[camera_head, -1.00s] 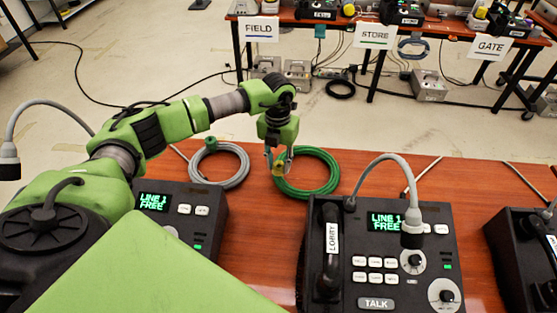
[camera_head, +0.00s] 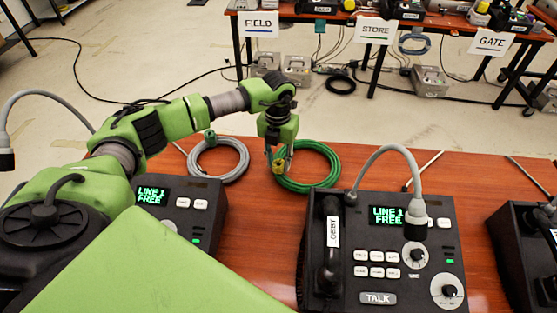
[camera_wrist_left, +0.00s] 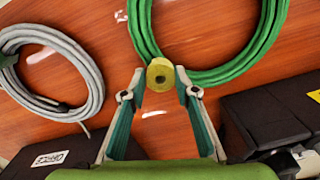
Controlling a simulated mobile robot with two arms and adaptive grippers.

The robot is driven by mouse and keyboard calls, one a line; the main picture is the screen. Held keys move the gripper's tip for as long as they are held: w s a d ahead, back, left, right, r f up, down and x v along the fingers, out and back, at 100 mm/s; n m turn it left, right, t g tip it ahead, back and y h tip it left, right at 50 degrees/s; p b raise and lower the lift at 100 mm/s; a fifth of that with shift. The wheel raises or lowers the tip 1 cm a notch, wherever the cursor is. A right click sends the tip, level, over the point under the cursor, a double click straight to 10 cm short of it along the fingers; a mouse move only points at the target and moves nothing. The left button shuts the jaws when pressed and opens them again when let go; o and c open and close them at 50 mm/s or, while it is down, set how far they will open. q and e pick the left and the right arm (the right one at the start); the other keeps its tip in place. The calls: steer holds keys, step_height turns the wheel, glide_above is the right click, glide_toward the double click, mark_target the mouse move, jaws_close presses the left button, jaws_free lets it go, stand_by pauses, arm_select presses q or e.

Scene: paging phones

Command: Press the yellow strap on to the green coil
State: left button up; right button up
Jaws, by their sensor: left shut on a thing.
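The green coil (camera_head: 310,190) lies flat near the far edge of the red-brown table. It also shows at the top of the left wrist view (camera_wrist_left: 213,77). My left gripper (camera_head: 280,159) points down at the coil's left side and is shut on the yellow strap (camera_head: 279,168). In the left wrist view the strap (camera_wrist_left: 160,74) is a small round roll between the two fingertips (camera_wrist_left: 159,82), overlapping the near left edge of the coil. I cannot tell whether the strap touches the coil. My right gripper is not in view.
A grey coil (camera_head: 237,172) with a green strap (camera_head: 210,135) lies left of the green coil. The LOBBY phone console (camera_head: 378,270) with its gooseneck microphone stands in front to the right. Another console (camera_head: 185,222) stands partly behind my arm. Bare table lies between the consoles.

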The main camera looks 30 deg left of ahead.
mark_target(279, 164)
arm_select(q)
steer(key=shift+f, duration=0.3)
steer(key=shift+s, duration=0.15)
stand_by(0.6)
steer(key=o, duration=1.3)
steer(key=shift+r+p, duration=0.35)
steer(key=shift+r, duration=0.45)
steer(key=shift+r+p, duration=1.85)
steer(key=shift+r, duration=0.85)
